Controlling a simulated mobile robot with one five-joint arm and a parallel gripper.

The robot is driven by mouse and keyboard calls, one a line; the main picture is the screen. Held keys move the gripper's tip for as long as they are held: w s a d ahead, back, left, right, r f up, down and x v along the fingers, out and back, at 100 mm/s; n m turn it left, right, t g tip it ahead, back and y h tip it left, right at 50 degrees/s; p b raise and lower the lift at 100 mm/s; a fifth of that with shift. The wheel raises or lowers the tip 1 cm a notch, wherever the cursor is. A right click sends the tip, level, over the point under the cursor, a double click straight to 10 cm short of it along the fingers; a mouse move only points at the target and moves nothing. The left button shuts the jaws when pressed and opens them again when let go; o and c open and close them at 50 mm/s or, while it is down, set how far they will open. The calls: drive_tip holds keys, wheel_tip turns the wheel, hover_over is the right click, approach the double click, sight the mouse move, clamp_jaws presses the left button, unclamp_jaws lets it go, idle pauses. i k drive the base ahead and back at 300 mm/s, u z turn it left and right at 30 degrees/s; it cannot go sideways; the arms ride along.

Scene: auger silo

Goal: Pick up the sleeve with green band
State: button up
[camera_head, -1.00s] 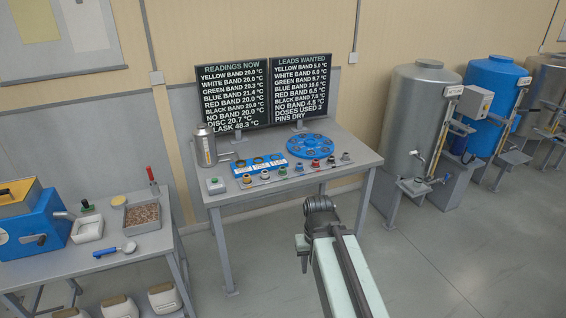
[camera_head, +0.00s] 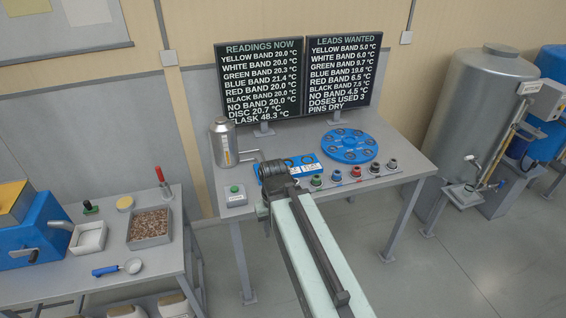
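The sleeve with green band (camera_head: 316,181) stands upright in a row of small sleeves along the front of the grey table. It shows just right of my arm's end, with the blue-band sleeve (camera_head: 336,176) to its right. My gripper (camera_head: 265,222) hangs at the end of my arm, in front of the table's front edge in the picture, left of the green-band sleeve and apart from it. Its fingers are small and dark, mostly hidden by my wrist, so I cannot tell their opening. The sleeves left of the green one are hidden behind my arm.
A red-band sleeve (camera_head: 356,172) and two more stand farther right. Two readout boards (camera_head: 261,83) stand at the back.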

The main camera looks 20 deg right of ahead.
sight(317, 178)
drive_tip(key=u, duration=0.35)
drive_tip(key=i, duration=1.35)
drive_tip(key=u, duration=0.25)
